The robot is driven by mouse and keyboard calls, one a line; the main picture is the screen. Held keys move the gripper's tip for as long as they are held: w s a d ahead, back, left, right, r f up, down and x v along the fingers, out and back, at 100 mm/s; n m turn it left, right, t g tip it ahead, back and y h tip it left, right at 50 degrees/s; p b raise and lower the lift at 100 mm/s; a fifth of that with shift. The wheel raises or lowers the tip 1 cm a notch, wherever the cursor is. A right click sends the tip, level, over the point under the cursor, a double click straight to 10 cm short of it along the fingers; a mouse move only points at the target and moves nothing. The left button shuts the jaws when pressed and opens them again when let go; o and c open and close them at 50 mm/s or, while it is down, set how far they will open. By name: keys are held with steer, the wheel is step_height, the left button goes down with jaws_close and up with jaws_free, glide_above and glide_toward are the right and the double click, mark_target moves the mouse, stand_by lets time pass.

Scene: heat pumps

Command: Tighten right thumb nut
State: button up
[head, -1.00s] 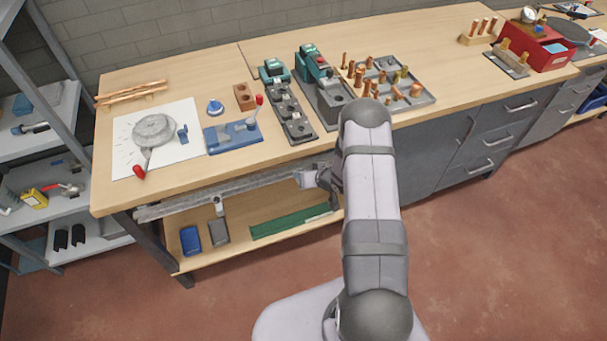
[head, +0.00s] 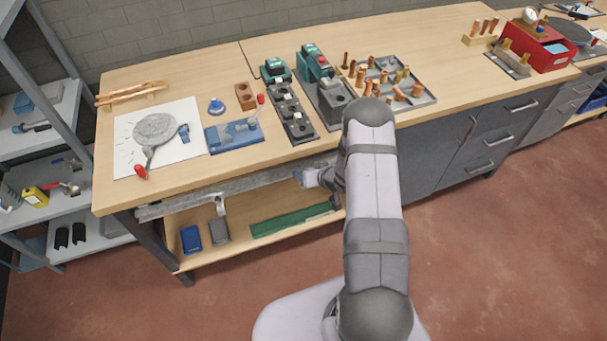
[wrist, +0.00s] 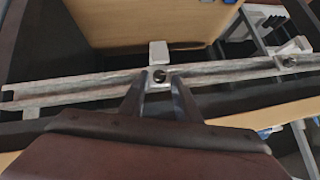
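A long grey metal rail (head: 240,190) runs below the bench's front edge, and also crosses the wrist view (wrist: 80,88). In the wrist view a small dark round thumb nut (wrist: 159,76) sits on the rail below a pale bracket tab (wrist: 158,53). A second nut (wrist: 289,61) shows farther right in that view. My gripper (wrist: 161,80) is open, with one finger on each side of the nearer nut. A gap seems to show between the fingers and the nut. In the head view my gripper is mostly hidden by my arm near the rail's right part.
The bench top (head: 190,85) above the rail carries a blue fixture (head: 234,136) and dark machine blocks (head: 292,118). The lower shelf (head: 255,250) holds a blue bin (head: 191,239) and a green strip (head: 290,221). The floor in front is clear.

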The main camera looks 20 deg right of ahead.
steer(key=p+v, duration=0.2)
steer(key=v, duration=0.2)
steer(key=shift+s+r+p, duration=0.15)
steer(key=shift+s+p, duration=0.1)
steer(key=shift+p, duration=0.15)
